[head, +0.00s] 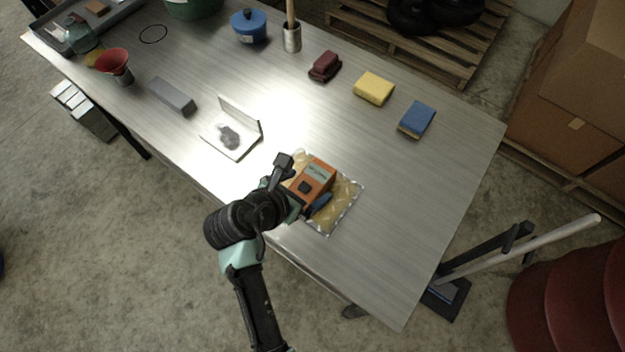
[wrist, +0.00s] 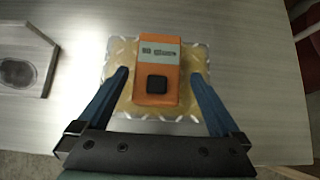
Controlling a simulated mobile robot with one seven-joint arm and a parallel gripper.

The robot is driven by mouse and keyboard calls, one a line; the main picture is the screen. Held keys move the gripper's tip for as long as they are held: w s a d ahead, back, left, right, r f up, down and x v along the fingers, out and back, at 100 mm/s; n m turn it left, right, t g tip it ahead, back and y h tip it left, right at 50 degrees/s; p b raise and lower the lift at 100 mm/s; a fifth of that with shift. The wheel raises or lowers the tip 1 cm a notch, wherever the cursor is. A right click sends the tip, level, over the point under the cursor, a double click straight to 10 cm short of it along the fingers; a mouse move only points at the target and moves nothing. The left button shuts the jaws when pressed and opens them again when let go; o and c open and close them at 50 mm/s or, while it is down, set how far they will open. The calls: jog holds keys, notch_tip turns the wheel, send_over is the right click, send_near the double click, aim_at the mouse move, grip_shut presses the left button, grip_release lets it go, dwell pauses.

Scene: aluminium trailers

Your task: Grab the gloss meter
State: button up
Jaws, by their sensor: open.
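The gloss meter is an orange box with a pale label strip and a black button. In the head view the gloss meter (head: 319,172) sits on a yellowish patterned plate with a silvery edge (head: 345,207), near the table's front edge. It also shows in the wrist view, where the gloss meter (wrist: 158,72) lies on the plate (wrist: 122,62). My gripper (head: 302,186) is over it. In the wrist view my gripper (wrist: 165,80) is open, with one blue finger on each side of the orange box and a gap on both sides. The label reads something like "gloss".
A white hinged panel with a dark patch (head: 232,138) lies left of the gripper. A grey block (head: 172,97), a dark red brush-like block (head: 325,66), a yellow sponge (head: 374,88) and a blue sponge (head: 417,119) are farther off. The table's right part is clear.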

aim_at(308, 184)
jog(key=x, duration=0.4)
jog(key=shift+w, duration=0.15)
jog(key=shift+r, duration=0.1)
